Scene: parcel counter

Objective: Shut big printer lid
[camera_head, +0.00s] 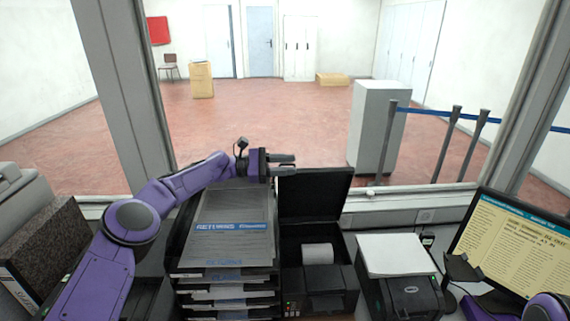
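The big printer (319,279) is a black box on the counter, with a white paper roll (318,253) inside. Its black lid (315,194) stands raised, hinged at the back. My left gripper (284,164) is at the lid's upper left corner, with its two fingers pointing right and a gap between them. Whether it touches the lid cannot be told. Nothing shows between the fingers.
A stack of paper trays (230,235) stands left of the printer, under my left arm. A smaller printer (410,296) with a white top (394,255) stands to its right. A monitor (510,240) is far right. The window sill (400,203) runs behind.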

